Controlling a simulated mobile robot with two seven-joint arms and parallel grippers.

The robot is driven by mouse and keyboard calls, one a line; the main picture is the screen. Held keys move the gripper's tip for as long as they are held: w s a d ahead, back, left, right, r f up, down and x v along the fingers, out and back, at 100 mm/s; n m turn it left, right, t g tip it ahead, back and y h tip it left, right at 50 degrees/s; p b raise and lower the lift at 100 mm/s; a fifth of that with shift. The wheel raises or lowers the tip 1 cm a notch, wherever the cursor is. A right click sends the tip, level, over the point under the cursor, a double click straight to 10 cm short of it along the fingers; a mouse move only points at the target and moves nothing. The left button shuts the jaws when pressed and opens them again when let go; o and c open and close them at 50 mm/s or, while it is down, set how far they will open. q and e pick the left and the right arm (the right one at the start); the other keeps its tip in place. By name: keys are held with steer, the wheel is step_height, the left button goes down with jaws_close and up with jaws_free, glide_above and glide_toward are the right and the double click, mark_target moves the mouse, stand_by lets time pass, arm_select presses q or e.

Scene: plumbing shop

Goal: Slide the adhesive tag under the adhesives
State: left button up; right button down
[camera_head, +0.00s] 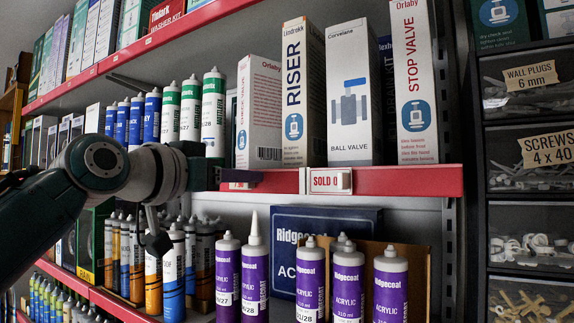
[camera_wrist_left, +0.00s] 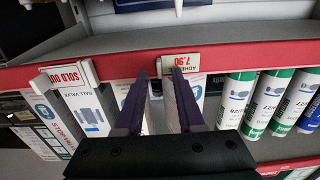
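The adhesive tag (camera_wrist_left: 186,63), printed "ADHE..." and "7.90", sits on the red shelf rail (camera_wrist_left: 240,58). In the head view the tag (camera_head: 241,185) is partly covered by my left gripper (camera_head: 222,177). My left gripper (camera_wrist_left: 162,76) is open in the wrist view, with its fingertips at the tag's left end; I cannot tell whether they touch it. Green-and-white cartridges (camera_head: 190,112) and blue ones (camera_head: 152,116) stand on the upper shelf, left of the tag in the head view. I cannot read which are the adhesives. My right gripper is not in view.
A "SOLD OUT" tag (camera_head: 330,181) hangs on the same rail, right of the adhesive tag in the head view. Valve boxes (camera_head: 349,95) stand above. Purple acrylic cartridges (camera_head: 255,275) stand on the shelf below. Small-parts bins (camera_head: 528,165) are at the right.

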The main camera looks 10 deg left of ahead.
arm_select(q)
steer(key=shift+w, duration=0.1)
jaws_close()
stand_by(1.4)
